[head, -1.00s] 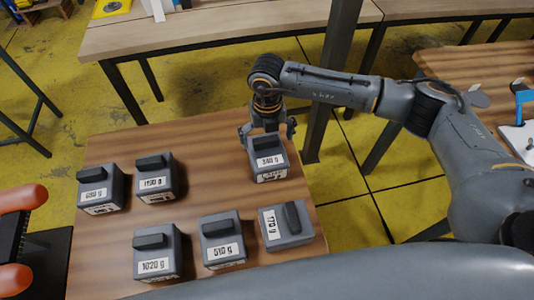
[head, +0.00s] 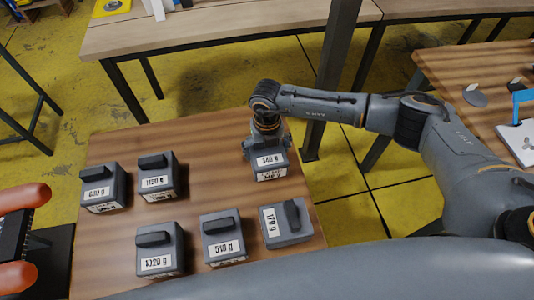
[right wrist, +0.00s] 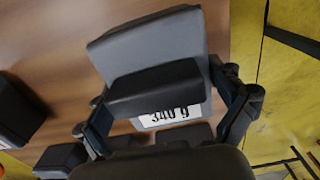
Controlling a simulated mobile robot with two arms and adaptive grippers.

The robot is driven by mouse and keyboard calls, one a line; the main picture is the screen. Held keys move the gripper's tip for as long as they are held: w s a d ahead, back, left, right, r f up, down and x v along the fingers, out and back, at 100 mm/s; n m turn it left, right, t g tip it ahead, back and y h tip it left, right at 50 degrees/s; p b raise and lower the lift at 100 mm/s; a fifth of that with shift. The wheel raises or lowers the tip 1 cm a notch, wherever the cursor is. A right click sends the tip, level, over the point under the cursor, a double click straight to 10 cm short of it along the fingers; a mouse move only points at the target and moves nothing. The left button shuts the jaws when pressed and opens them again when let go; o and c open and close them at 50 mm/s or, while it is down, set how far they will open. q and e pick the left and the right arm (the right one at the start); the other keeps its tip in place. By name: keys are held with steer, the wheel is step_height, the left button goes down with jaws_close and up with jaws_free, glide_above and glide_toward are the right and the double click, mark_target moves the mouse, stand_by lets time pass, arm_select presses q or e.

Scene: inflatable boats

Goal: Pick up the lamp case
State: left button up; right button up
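Several grey cases with dark top handles and white weight labels stand on a wooden table; none is visibly marked as a lamp case. The case labelled 340 g (head: 271,165) stands at the table's right side. It also fills the middle of the right wrist view (right wrist: 155,50), with its handle and label showing. My right gripper (head: 266,146) is low over this case. Its fingers are spread, one on each side of the handle, with no clear grip visible. The case appears to rest on the table. My left gripper is not in view.
Other cases are labelled about 680 g (head: 103,188), 1130 g (head: 160,177), 1020 g (head: 159,249), 510 g (head: 222,238) and 170 g (head: 286,222). A dark post (head: 330,80) rises just behind the table (head: 215,165). Its middle is bare.

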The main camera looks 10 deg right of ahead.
steer(key=shift+c, duration=1.4)
steer(key=shift+r, duration=0.1)
